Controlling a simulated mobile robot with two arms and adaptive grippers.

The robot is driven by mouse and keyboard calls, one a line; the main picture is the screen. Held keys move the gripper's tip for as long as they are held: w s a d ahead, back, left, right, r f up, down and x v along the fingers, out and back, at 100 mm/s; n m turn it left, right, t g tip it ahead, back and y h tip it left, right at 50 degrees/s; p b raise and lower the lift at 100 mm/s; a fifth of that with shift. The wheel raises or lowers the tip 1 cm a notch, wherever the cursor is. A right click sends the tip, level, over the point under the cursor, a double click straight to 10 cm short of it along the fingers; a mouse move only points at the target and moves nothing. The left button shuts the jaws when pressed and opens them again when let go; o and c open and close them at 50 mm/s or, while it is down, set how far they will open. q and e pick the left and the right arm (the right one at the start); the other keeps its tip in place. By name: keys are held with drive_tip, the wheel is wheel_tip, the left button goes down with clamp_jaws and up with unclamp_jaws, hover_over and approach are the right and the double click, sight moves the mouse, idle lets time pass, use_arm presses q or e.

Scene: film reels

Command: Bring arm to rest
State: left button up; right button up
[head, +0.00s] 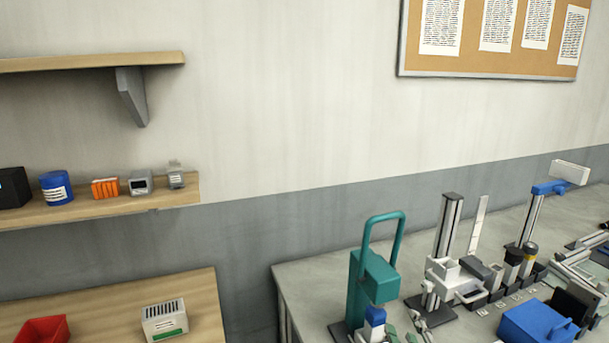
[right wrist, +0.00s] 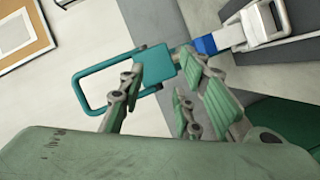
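My right gripper (head: 404,329) shows only in part at the bottom edge of the head view, in front of the teal device. In the right wrist view my right gripper (right wrist: 165,75) has its two green-padded fingers spread apart, with nothing held between them. The teal device (head: 372,276) with a looped handle stands at the left end of the grey table. In the right wrist view the teal device (right wrist: 157,64) shows beyond the fingers, apparently apart from them. My left gripper is in neither view.
The grey table (head: 315,275) is crowded on the right with metal posts, a blue box (head: 536,322) and small parts. A wooden table (head: 90,299) at left holds a red bin (head: 42,329) and a vented box (head: 164,319). Wall shelves (head: 125,205) hold several small items.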

drive_tip(key=s+f+m+g, duration=0.35)
drive_tip(key=s+f, duration=0.35)
drive_tip(key=s, duration=0.3)
drive_tip(key=s+f+m+g+y, duration=0.1)
drive_tip(key=s+f+m+g, duration=0.2)
drive_tip(key=s+f+g, duration=0.5)
drive_tip(key=s+f+m+g, duration=0.1)
drive_tip(key=s+f+m, duration=0.35)
drive_tip(key=s, duration=0.75)
wheel_tip(320, 180, down, 26)
drive_tip(key=s+n+g+b, duration=0.1)
drive_tip(key=b, duration=0.1)
use_arm(q)
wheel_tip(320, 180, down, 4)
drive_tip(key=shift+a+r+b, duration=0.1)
drive_tip(key=shift+b, duration=0.85)
use_arm(e)
drive_tip(key=s+d+f+g, duration=0.1)
drive_tip(key=s+d+f, duration=0.1)
drive_tip(key=s+f, duration=1.5)
wheel_tip(320, 180, down, 3)
drive_tip(key=shift+s+d+r, duration=0.15)
drive_tip(key=shift+s, duration=0.1)
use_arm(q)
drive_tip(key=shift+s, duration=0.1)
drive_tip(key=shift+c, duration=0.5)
use_arm(e)
drive_tip(key=shift+g, duration=0.25)
